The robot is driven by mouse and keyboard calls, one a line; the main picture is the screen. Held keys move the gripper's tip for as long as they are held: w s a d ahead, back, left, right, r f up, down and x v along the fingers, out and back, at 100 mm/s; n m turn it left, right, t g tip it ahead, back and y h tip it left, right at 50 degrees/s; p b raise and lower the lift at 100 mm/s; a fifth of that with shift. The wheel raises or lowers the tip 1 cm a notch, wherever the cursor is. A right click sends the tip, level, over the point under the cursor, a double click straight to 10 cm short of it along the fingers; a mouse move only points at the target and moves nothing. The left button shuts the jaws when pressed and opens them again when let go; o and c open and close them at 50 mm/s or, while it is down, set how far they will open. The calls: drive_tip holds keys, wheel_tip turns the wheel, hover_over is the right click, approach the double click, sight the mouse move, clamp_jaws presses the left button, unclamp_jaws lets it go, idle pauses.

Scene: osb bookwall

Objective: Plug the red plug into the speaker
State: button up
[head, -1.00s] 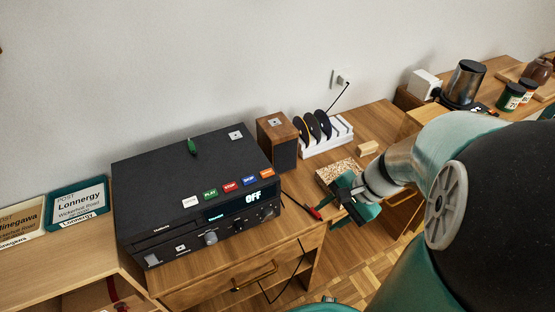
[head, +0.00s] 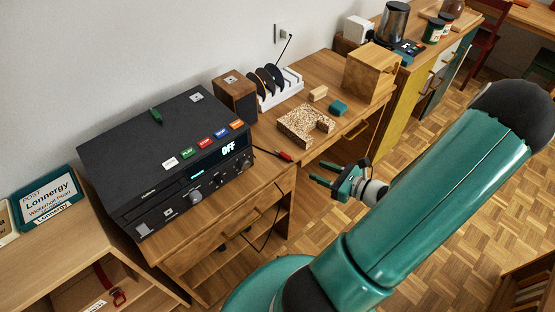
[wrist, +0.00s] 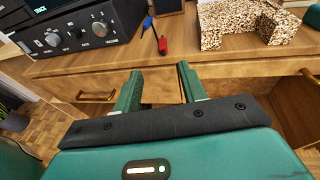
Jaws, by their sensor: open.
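The red plug (head: 286,156) lies on the wooden desk near its front edge, on a dark cable, right of the black stereo. It also shows in the wrist view (wrist: 163,46), ahead of my gripper and beyond the desk edge. The speaker (head: 236,97) is a wooden box with a dark front, standing behind the plug at the stereo's back right; only its bottom shows at the top of the wrist view. My green gripper (head: 317,173) is open and empty, in front of the desk, apart from the plug. Its fingers (wrist: 160,74) point towards the desk.
The black stereo (head: 165,150) reads OFF. A U-shaped speckled block (head: 299,124), a wooden block (head: 318,94), a teal block (head: 339,107) and a white rack of discs (head: 280,92) stand on the desk. A wooden box (head: 370,73) stands further right. The floor in front is clear.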

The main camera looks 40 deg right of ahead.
approach(287, 156)
drive_tip(key=w, duration=0.3)
drive_tip(key=x, duration=0.6)
drive_tip(key=shift+a+f, duration=0.3)
drive_tip(key=shift+a, duration=0.05)
clamp_jaws()
